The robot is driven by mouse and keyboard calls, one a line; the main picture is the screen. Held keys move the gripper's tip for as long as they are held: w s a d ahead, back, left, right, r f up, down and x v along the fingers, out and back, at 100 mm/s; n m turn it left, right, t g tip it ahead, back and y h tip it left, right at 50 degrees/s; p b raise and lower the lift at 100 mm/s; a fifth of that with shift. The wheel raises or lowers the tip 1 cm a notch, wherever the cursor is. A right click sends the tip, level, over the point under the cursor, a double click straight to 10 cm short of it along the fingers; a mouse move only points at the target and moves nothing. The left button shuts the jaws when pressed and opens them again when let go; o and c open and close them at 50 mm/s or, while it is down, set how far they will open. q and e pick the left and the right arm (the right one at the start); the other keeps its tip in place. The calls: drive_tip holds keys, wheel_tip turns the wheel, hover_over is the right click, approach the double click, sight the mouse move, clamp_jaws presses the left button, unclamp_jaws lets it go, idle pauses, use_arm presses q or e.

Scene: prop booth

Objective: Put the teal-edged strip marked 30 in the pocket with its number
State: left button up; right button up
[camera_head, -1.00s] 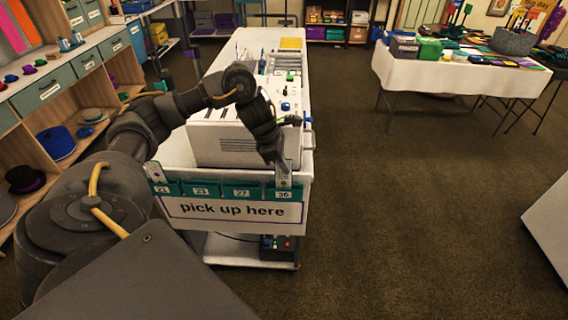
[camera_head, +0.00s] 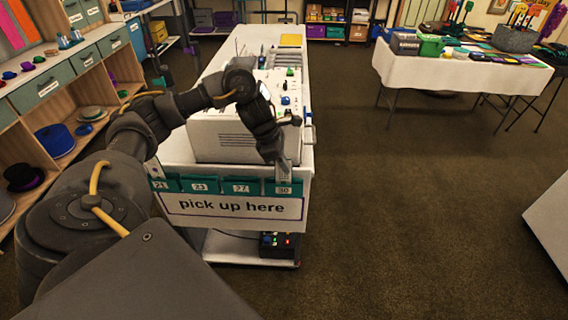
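My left gripper (camera_head: 279,164) points down just above the pocket marked 30 (camera_head: 283,188), the rightmost in a row of teal pockets on the front of the white cart. A narrow pale strip (camera_head: 285,174) stands upright at the gripper's tip, its lower end at or behind the pocket's front. Its number and edge colour are too small to read, and I cannot tell whether the fingers are closed on it. Another pale strip (camera_head: 153,168) stands at the pocket marked 21 (camera_head: 161,185) on the left. My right gripper is out of view.
Pockets marked 23 (camera_head: 198,187) and 27 (camera_head: 240,188) lie between. A "pick up here" sign (camera_head: 232,206) hangs below. A white machine (camera_head: 235,138) stands on the cart behind the pockets. Shelves (camera_head: 65,110) are close on the left; the floor to the right is clear.

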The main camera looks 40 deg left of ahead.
use_arm(q)
drive_tip(key=o, duration=0.5)
drive_tip(key=shift+c, duration=0.2)
drive_tip(key=p+v, duration=0.2)
drive_tip(key=v, duration=0.9)
drive_tip(key=shift+f, duration=0.15)
